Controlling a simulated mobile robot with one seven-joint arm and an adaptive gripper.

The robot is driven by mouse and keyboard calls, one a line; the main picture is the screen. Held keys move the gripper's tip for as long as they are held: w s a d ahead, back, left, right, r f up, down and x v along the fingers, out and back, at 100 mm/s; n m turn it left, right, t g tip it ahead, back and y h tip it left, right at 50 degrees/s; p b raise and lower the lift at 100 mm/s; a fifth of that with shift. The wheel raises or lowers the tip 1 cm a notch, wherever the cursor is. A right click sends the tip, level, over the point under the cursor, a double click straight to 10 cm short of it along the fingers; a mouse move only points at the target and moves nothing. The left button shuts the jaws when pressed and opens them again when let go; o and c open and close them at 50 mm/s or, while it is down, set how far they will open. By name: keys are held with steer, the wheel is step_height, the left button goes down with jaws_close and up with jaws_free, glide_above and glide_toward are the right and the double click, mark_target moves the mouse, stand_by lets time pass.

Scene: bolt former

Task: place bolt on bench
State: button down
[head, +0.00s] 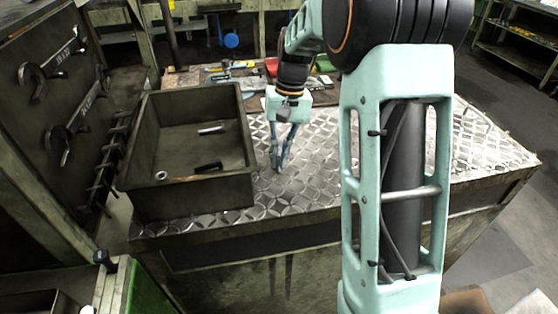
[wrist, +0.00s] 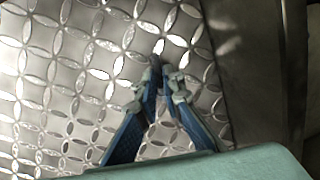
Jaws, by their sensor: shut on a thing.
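My gripper (head: 280,165) points down over the patterned metal top of the bench (head: 320,185), just right of the open bin. In the wrist view its fingertips (wrist: 158,68) come together on a small dark piece, the bolt (wrist: 156,60). Most of the bolt is hidden by the fingertips. The tips are low over the bench top; I cannot tell whether the bolt touches it.
The dark metal bin (head: 190,200) stands on the bench's left, holding a silver piece (head: 211,130), a dark piece (head: 208,167) and a small ring (head: 161,176). Tools (head: 228,68) lie behind. The patterned top right of the gripper is clear where visible.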

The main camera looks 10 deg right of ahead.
steer(key=c, duration=2.1)
jaws_free()
steer(key=shift+f, duration=0.1)
steer(key=r, duration=0.4)
steer(key=d+r, duration=0.1)
steer(key=r, duration=0.3)
steer(key=w+d+r+p, duration=0.1)
steer(key=r, duration=0.3)
steer(key=shift+r, duration=0.1)
